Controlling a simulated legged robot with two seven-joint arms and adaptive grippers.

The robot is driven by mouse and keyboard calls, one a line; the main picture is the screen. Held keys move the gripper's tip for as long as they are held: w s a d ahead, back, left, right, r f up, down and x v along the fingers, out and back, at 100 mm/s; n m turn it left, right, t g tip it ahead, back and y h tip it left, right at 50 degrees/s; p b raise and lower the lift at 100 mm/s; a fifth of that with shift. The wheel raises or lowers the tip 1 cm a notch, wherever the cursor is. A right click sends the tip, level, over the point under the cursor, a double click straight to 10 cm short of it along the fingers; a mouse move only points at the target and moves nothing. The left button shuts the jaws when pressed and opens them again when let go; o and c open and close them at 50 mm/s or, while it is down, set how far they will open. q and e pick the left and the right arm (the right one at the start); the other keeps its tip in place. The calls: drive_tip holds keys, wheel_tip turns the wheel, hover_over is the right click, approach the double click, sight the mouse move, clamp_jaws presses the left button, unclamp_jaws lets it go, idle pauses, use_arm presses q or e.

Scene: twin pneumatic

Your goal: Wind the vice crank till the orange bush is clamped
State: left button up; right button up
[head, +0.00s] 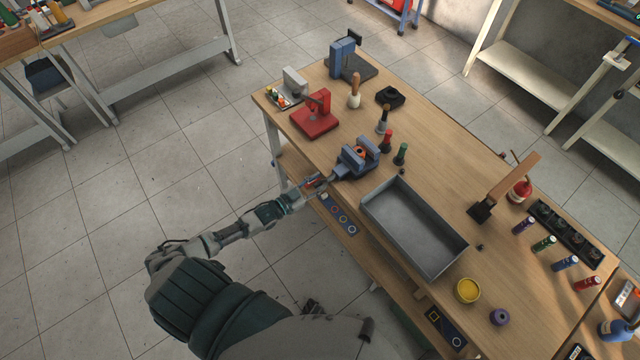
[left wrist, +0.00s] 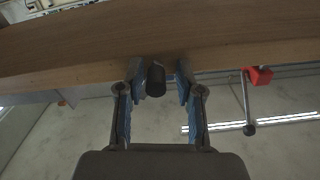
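The blue-grey vice (head: 352,164) stands at the near left edge of the wooden bench. The orange bush (head: 361,153) shows between its jaws; I cannot tell whether the jaws touch it. My left gripper (head: 318,183) is at the bench edge, in front of the vice's crank side. In the left wrist view my left gripper (left wrist: 160,82) is open, with a blue-padded finger on each side of a dark cylindrical knob (left wrist: 156,81), apparently the crank handle. Gaps show between the knob and both pads. The rest of the crank is hidden. My right gripper is not in view.
A grey tray (head: 413,228) lies right of the vice. Red and green bottles (head: 400,154) stand close beside it. A red press (head: 316,117) is behind it to the left. A lower shelf (head: 372,254) runs below the bench edge.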

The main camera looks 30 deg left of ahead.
use_arm(q)
drive_tip(key=shift+s+a+f, duration=0.1)
drive_tip(key=shift+s+f, duration=0.15)
drive_tip(key=shift+f, duration=0.1)
drive_tip(key=shift+a, duration=0.1)
drive_tip(key=shift+s+a, duration=0.15)
drive_tip(key=v, duration=1.2)
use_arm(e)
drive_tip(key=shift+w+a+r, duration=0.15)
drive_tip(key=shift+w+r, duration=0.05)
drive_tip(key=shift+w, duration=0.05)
